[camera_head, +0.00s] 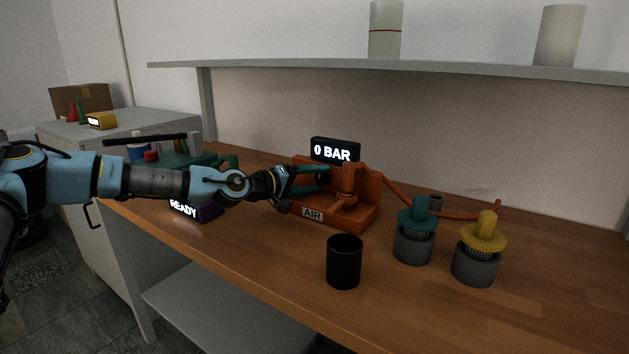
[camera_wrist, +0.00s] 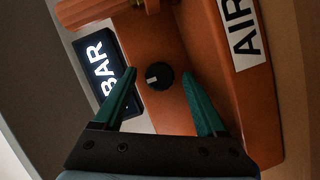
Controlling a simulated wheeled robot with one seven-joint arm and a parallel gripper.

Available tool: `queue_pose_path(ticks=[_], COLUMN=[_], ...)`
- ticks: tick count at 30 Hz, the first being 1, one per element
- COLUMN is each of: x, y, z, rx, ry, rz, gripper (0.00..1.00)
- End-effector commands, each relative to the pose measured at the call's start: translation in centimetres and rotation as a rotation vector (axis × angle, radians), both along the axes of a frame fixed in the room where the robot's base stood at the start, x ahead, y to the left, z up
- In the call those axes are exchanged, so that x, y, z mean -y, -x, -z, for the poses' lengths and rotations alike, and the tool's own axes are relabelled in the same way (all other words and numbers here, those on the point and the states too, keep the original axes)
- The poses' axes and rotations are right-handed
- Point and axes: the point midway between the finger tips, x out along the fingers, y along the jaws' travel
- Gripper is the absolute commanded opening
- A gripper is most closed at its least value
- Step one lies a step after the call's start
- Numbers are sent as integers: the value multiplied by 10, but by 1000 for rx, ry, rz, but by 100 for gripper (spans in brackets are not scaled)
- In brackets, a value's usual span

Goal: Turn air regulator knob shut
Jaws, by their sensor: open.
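The air regulator is an orange block (camera_head: 363,217) on the bench with an "AIR" label (camera_head: 312,214) on its front. A black display (camera_head: 335,151) behind it reads "0 BAR". In the wrist view a small round black knob (camera_wrist: 159,76) with a white mark sits on the orange surface (camera_wrist: 160,35). My gripper (camera_head: 306,189) reaches over the left part of the block. In the wrist view its two green fingers (camera_wrist: 163,77) are open, one on each side of the knob, with gaps to it. The knob is hidden by my gripper in the head view.
A black cup (camera_head: 344,262) stands in front of the block. Grey pots with a green top (camera_head: 416,221) and a yellow top (camera_head: 484,233) stand to the right, near an orange hose (camera_head: 440,211). A shelf (camera_head: 400,68) runs above.

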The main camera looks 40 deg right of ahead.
Motion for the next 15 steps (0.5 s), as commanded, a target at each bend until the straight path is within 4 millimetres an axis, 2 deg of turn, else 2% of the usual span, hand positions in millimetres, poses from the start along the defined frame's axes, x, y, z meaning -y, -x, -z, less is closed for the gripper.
queue_pose_path(ticks=[4,7,15], x=[-4,-16,-68], y=[-1,-3,-8], z=[0,-1,-9], rx=[0,1,0], ry=[0,1,1], rz=[-1,-2,-3], gripper=[74,74,74])
